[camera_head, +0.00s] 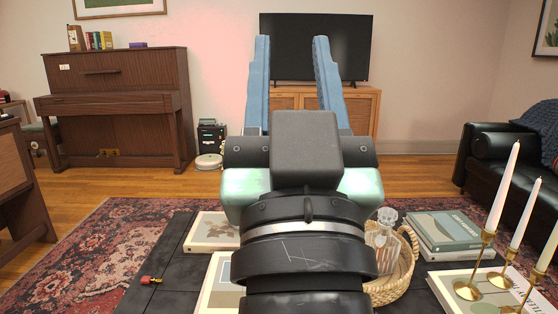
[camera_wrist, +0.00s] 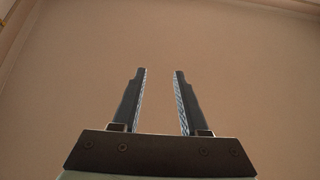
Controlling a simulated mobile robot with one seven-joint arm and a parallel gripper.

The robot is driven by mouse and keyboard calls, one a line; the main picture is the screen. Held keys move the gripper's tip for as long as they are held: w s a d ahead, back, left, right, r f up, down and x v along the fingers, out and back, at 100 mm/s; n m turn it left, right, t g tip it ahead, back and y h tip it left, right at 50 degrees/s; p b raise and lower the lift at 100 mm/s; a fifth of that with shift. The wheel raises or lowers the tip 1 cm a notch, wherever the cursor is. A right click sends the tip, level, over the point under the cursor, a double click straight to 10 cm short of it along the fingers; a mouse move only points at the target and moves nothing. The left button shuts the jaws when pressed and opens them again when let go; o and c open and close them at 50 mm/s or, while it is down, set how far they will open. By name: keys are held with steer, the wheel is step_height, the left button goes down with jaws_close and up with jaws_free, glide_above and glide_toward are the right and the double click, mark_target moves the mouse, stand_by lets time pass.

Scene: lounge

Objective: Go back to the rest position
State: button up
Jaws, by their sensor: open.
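My gripper (camera_head: 292,45) is raised in the middle of the head view, above the dark table (camera_head: 165,262). Its two blue fingers point up and away, well apart, with nothing between them. In the wrist view, my gripper (camera_wrist: 160,72) is also open and empty, facing a plain beige surface. My arm hides the middle of the table and part of the cabinet behind it.
Books (camera_head: 447,232), a wicker basket (camera_head: 400,275) holding a glass bottle (camera_head: 383,232), and candles in brass holders (camera_head: 503,187) stand on the table's right. A small red item (camera_head: 151,280) lies left. A piano (camera_head: 118,105), TV (camera_head: 345,50) and black sofa (camera_head: 490,150) stand beyond.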

steer(key=s+a+r+t, duration=0.1)
steer(key=s+r+t, duration=0.1)
steer(key=s+r, duration=0.4)
step_height(320, 180, up, 36)
steer(key=w+p, duration=0.1)
steer(key=p, duration=3.7)
steer(key=shift+w, duration=0.4)
steer(key=shift+r, duration=0.1)
